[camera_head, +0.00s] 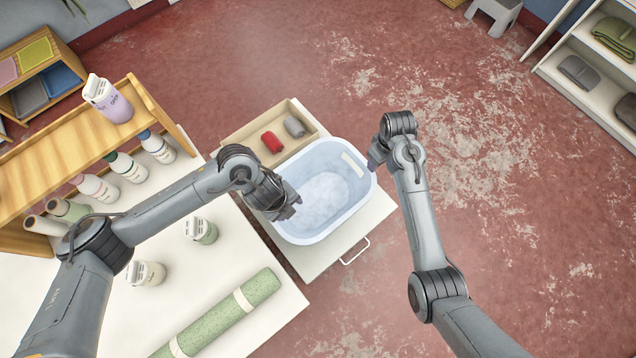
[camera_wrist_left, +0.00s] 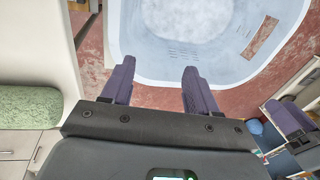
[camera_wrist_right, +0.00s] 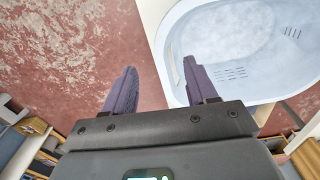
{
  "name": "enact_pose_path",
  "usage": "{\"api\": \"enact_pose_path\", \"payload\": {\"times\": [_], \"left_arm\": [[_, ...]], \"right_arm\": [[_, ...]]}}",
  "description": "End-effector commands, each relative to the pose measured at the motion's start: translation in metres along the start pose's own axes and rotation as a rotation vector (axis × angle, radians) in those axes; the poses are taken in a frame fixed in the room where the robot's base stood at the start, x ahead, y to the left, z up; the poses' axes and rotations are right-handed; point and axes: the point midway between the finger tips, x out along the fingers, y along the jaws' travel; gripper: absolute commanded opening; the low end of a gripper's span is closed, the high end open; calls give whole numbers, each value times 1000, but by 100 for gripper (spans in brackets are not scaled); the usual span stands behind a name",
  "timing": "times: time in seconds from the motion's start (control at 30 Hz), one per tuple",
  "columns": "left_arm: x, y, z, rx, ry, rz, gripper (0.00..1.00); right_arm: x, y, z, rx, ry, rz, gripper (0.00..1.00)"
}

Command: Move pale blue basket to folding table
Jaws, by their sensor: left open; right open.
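The pale blue basket (camera_head: 352,207) sits on a white surface with a metal handle, right of the white table; whitish contents lie in it. My left gripper (camera_head: 290,207) is open at the basket's left rim. My right gripper (camera_head: 374,162) is open at the right rim. In the right wrist view, one finger (camera_wrist_right: 163,75) overlaps the basket (camera_wrist_right: 180,88) and the other is over floor. I cannot tell whether either touches. Which surface is the folding table is unclear.
A tray (camera_head: 240,131) with red and grey rolls adjoins the basket. The white table (camera_head: 262,330) bears a green roll (camera_head: 225,317) and two jars. A wooden shelf (camera_head: 40,155) with bottles stands left. Open red floor (camera_head: 500,230) lies right.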

Motion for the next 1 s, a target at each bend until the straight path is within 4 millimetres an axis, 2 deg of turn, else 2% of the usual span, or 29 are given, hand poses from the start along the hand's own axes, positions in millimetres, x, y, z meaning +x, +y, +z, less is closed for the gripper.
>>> {"api": "enact_pose_path", "payload": {"times": [0.03, 0.1, 0.2, 0.3, 0.73, 1.0], "left_arm": [[4, 11, 20, 18, -22, 49, 59], [4, 26, 38, 34, -36, 110, 59], [2, 39, 54, 44, -48, 165, 59], [0, 46, 62, 47, -52, 192, 59], [1, 47, 62, 49, -51, 196, 59], [23, 52, 62, 46, -48, 197, 59]], "right_arm": [[5, 3, -9, -16, -5, -5, 57], [6, 5, -16, -35, -13, -11, 57], [6, 7, -22, -52, -21, -16, 57], [6, 7, -25, -61, -25, -19, 57], [8, 7, -25, -62, -26, -20, 57], [29, 7, -24, -62, -27, -20, 57]]}}
